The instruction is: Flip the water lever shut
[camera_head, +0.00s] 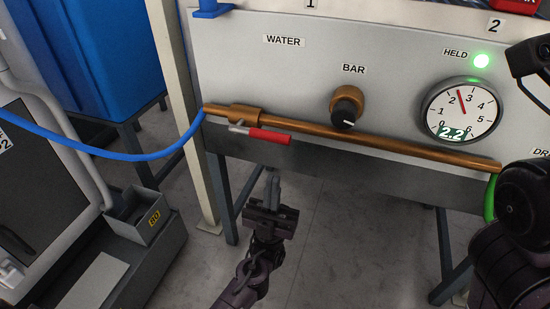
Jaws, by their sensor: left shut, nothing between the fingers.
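The water lever has a red handle (269,135) on a short metal stem. It lies nearly along the copper pipe (400,148), just below it, pointing right from the brass valve body (233,114). The "WATER" label (283,41) is on the grey panel above. My left gripper (273,178) is below the red handle in the picture, fingers together, pointing up and empty, apart from the lever. My right arm shows dark at the right edge; its fingers cannot be made out.
A black "BAR" knob (346,107) and a gauge (461,110) reading 2.2 are on the panel. A green "HELD" lamp (481,60) is lit. A blue hose (110,150) joins the pipe's left end. Table legs (222,195) stand below; floor between them is clear.

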